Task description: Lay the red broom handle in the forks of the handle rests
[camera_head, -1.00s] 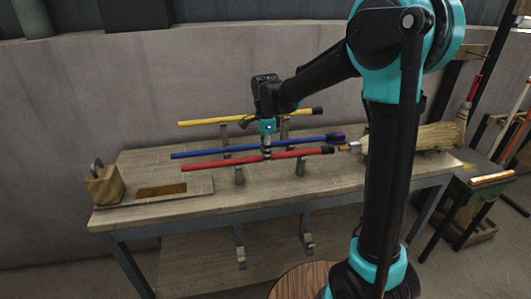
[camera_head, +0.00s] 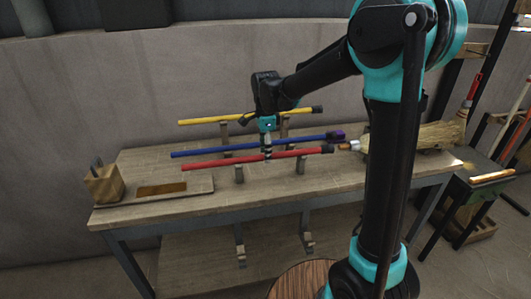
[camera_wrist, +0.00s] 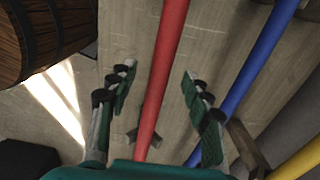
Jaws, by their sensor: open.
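The red broom handle (camera_head: 215,162) lies nearly level across the front of the bench, its dark end at the right. Two short front handle rests, left (camera_head: 239,174) and right (camera_head: 300,166), stand beneath its line. A rest also shows under the handle in the wrist view (camera_wrist: 131,135). Whether the handle is fully seated in the forks I cannot tell. My gripper (camera_head: 267,157) is at the middle of the red handle, pointing down. In the wrist view its open fingers (camera_wrist: 160,80) stand on either side of the handle, with gaps between.
The blue handle (camera_head: 205,151) lies just behind the red one, close to my gripper. The yellow handle (camera_head: 200,121) is further back on taller rests. A wooden block (camera_head: 103,185) stands at the bench's left. Straw broom heads (camera_head: 415,137) lie at the right. The bench's front is clear.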

